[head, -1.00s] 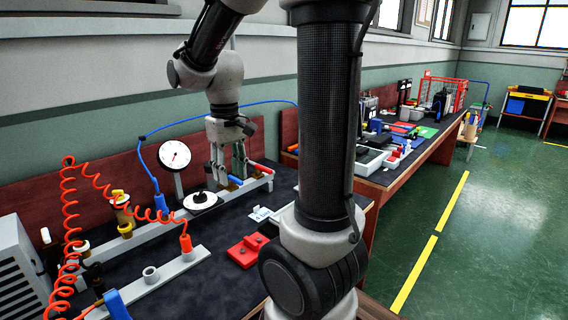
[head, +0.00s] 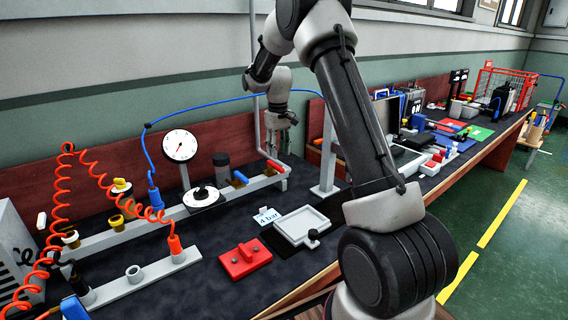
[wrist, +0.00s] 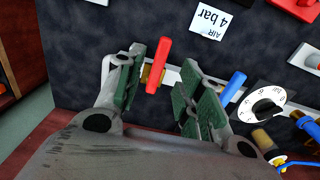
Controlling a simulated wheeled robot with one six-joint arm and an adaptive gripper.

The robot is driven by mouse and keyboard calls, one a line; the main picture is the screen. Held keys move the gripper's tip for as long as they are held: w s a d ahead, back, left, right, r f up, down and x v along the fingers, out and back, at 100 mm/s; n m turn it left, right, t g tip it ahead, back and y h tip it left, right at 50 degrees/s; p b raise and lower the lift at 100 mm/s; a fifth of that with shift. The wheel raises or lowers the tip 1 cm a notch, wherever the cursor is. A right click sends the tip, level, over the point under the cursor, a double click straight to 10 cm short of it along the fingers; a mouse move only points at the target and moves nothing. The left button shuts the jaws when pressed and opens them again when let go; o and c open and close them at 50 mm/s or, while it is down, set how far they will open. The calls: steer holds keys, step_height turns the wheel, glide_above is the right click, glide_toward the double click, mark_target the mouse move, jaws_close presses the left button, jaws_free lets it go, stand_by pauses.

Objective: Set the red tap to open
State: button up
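The red tap (head: 277,166) is at the right end of the pale rail (head: 222,196) in the head view. In the wrist view its red handle (wrist: 159,65) lies across the rail, above a brass body. My gripper (head: 280,122) is above the red tap in the head view. In the wrist view my gripper (wrist: 160,82) is open, with the handle in the gap between its green-padded fingers. I see no contact. A blue-handled tap (head: 239,178) is beside it on the rail, near the right finger in the wrist view (wrist: 232,88).
A round gauge (head: 180,146) and a black-knobbed white dial (head: 201,196) stand left of the taps. A grey post (head: 328,160) stands to the right. A blue hose arches behind. A "4 bar" card (head: 267,216) and a red block (head: 245,260) lie in front.

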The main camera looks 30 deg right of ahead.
mark_target(278, 166)
step_height(278, 166, down, 6)
steer(key=shift+f, duration=0.1)
jaws_close()
